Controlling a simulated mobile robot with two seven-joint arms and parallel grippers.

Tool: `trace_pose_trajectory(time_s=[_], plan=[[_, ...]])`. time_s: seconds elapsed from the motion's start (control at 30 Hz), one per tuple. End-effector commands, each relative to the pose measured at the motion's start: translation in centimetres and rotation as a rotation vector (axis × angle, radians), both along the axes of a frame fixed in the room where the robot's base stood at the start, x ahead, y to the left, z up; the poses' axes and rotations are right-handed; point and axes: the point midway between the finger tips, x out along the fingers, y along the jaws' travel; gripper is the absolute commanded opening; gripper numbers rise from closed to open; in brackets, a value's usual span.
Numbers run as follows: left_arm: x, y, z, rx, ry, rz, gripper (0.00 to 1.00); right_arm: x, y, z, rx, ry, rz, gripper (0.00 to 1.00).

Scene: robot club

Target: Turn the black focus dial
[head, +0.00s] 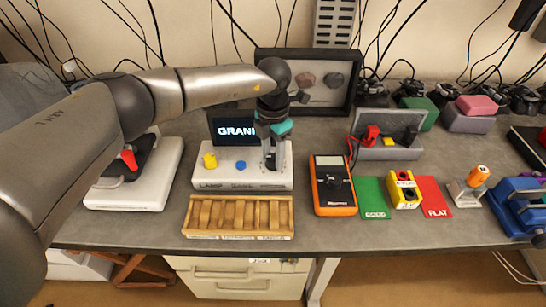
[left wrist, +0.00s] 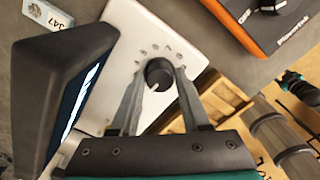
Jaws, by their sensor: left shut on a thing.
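The black focus dial (left wrist: 158,71) is a round knob on the sloped white front of a small console, with a ring of small marks beside it. My left gripper (left wrist: 160,76) has its two grey fingers on either side of the dial and is shut on it. In the head view my left gripper (head: 271,164) reaches down onto the right part of the white console (head: 222,181), mostly hiding the dial. The console also bears a yellow knob (head: 210,160), a blue button (head: 240,165) and a dark screen (head: 232,129) with partly covered white letters. My right gripper is not in view.
A wooden slotted rack (head: 238,217) lies in front of the console. An orange and black multimeter (head: 333,186) stands close at its right. A framed display of stones (head: 312,82) stands behind.

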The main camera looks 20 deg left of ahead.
Motion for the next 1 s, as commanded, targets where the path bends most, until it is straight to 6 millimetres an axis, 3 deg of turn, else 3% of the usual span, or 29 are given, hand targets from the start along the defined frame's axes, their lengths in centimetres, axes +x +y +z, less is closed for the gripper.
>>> trace_pose_trajectory(time_s=[0.4, 0.93, 0.97, 1.0], plan=[[0.10, 0.02, 0.07, 0.000, -0.002, -0.174, 0.00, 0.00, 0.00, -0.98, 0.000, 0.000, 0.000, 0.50], [0.10, -0.01, 0.14, -0.001, -0.003, -0.192, 0.00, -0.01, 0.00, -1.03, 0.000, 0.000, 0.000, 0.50], [0.10, -0.01, 0.14, -0.001, -0.003, -0.192, 0.49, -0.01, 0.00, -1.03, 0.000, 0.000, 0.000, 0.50], [0.10, -0.01, 0.14, -0.001, -0.003, -0.192, 0.54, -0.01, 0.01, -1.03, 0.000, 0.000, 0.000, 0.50]])
